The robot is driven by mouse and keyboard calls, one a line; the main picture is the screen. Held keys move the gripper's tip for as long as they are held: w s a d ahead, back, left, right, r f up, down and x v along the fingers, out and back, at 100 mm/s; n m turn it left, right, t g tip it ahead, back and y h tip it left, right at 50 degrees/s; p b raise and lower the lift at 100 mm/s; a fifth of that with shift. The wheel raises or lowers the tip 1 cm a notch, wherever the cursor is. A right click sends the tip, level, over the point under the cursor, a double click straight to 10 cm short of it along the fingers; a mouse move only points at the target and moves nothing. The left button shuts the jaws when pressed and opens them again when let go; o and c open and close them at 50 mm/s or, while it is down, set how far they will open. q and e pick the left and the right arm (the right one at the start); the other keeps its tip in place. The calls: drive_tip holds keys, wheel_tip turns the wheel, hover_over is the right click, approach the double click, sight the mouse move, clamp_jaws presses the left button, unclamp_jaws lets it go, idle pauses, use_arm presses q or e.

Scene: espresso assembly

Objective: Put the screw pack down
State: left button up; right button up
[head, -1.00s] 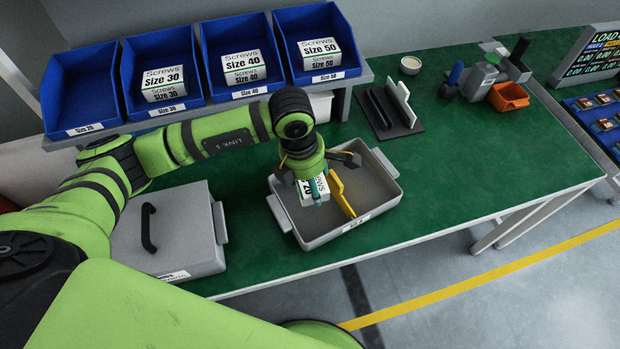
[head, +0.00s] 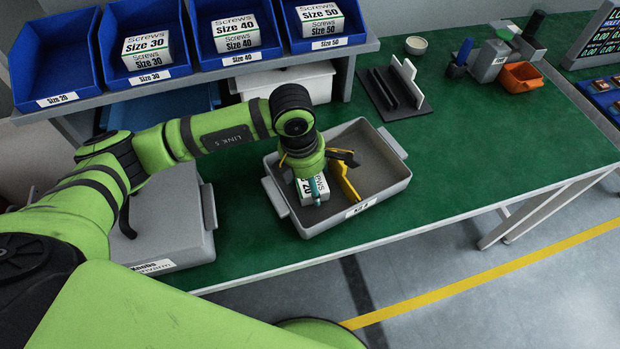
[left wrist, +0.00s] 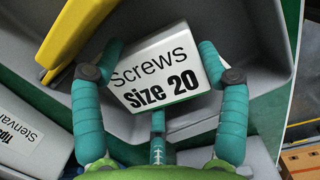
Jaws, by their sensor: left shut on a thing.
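The screw pack (head: 306,191) is a white box with a green edge. In the left wrist view the pack (left wrist: 165,76) reads "Screws Size 20". My left gripper (head: 316,188) is shut on it, with teal fingers on its sides. The pack is low inside the grey tray (head: 283,207), at its left part, slightly tilted in the picture. I cannot tell whether it touches the tray floor, since the gripper hides part of it. My right gripper is not in view.
A yellow piece (head: 345,181) is in the tray beside the pack. A closed grey case (head: 170,222) stands to the left. Blue bins with screw packs (head: 147,53) stand on the shelf behind; the "Size 20" bin (head: 52,62) looks empty.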

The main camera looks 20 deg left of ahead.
use_arm(q)
drive_tip(key=shift+f+b, duration=0.1)
drive_tip(key=shift+b, duration=0.4)
idle(1.2)
idle(0.5)
drive_tip(key=shift+f+b, duration=0.65)
drive_tip(key=shift+b, duration=0.05)
drive_tip(key=o, duration=1.4)
drive_tip(key=shift+r, duration=0.2)
drive_tip(key=shift+s+a+r+p, duration=0.15)
drive_tip(key=shift+r+p, duration=0.7)
drive_tip(key=shift+r, duration=0.6)
drive_tip(key=shift+s+a+r+p, duration=0.15)
drive_tip(key=shift+r+p, duration=0.75)
drive_tip(key=shift+r, duration=0.55)
drive_tip(key=shift+a+r+p, duration=0.15)
drive_tip(key=shift+r+p, duration=0.7)
drive_tip(key=shift+r, duration=0.6)
